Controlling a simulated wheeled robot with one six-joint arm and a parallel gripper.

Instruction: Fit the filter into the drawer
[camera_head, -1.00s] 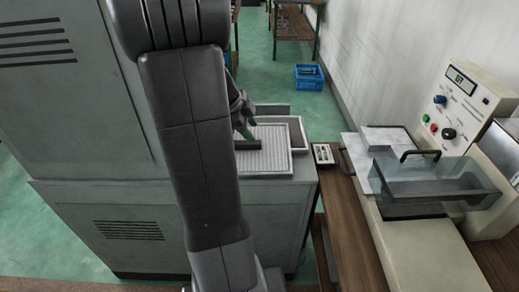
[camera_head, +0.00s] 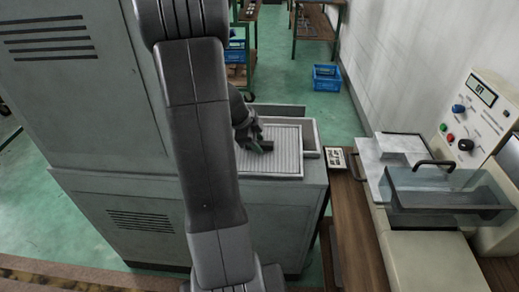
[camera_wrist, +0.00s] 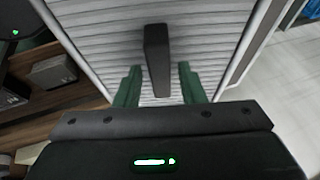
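The filter is a pale ribbed panel (camera_head: 284,160) with a light frame, lying on the grey cabinet top. It also fills the upper part of the wrist view (camera_wrist: 100,42). A black bar handle (camera_wrist: 157,60) stands up from its middle. My gripper (camera_wrist: 160,70) is open, with one green finger on each side of the handle's near end and a visible gap on both sides. In the head view my gripper (camera_head: 262,145) is at the handle, partly hidden by my arm. The drawer (camera_head: 309,135) appears to be the open grey tray behind and right of the filter, partly covered by it.
A small light tray of parts (camera_head: 337,160) lies on the wooden bench right of the cabinet. Beyond it stand a clear tank with a black handle (camera_head: 450,190) and a control box (camera_head: 480,112). A blue crate (camera_head: 326,77) sits on the green floor behind.

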